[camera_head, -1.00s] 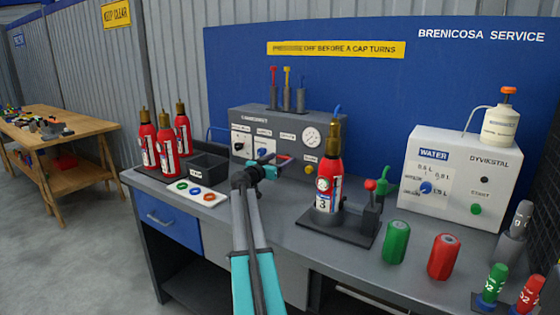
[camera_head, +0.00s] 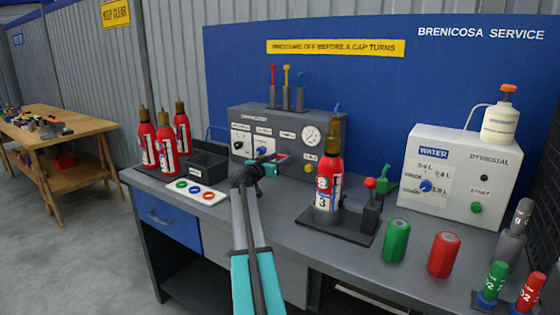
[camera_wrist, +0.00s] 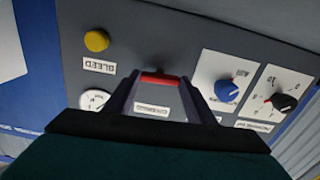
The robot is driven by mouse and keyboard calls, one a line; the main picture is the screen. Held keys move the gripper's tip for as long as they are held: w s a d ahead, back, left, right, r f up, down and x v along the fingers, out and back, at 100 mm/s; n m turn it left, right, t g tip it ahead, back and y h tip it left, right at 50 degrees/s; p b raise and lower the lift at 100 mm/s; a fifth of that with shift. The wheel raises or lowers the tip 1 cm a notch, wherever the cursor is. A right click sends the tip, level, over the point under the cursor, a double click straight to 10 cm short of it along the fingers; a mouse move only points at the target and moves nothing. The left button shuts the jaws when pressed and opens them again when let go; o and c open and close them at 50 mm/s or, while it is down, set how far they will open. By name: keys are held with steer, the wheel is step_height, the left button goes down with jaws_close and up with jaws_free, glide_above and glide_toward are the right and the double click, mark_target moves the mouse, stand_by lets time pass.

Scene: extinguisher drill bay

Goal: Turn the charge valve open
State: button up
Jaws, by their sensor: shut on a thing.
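The charge valve shows as a short red handle (camera_wrist: 160,78) on the grey panel in the wrist view. It lies roughly level in that picture, between the two fingers of my gripper (camera_wrist: 160,84), which are shut on it. In the head view my gripper (camera_head: 277,162) reaches the front of the grey charging unit (camera_head: 240,113), and a bit of red shows at its tip. The fingers and wrist hide part of the handle and its mount. A small label below the handle in the wrist view is too blurred to read.
An extinguisher (camera_head: 328,180) stands in a holder to the right. A dark bin (camera_head: 207,165) is to the left.

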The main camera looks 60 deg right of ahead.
steer(key=n+b, duration=0.2)
steer(key=n, duration=0.1)
steer(key=shift+f+n, duration=0.1)
steer(key=shift+n, duration=0.3)
steer(key=n+b, duration=0.1)
steer(key=n, duration=0.3)
steer(key=shift+n, duration=0.4)
steer(key=n+p, duration=0.1)
steer(key=n, duration=0.4)
steer(key=shift+n+p, duration=0.9)
steer(key=shift+n, duration=0.9)
steer(key=o, duration=1)
steer(key=shift+o, duration=0.2)
steer(key=shift+a, duration=0.1)
steer(key=a, duration=1.3)
steer(key=shift+a, duration=0.35)
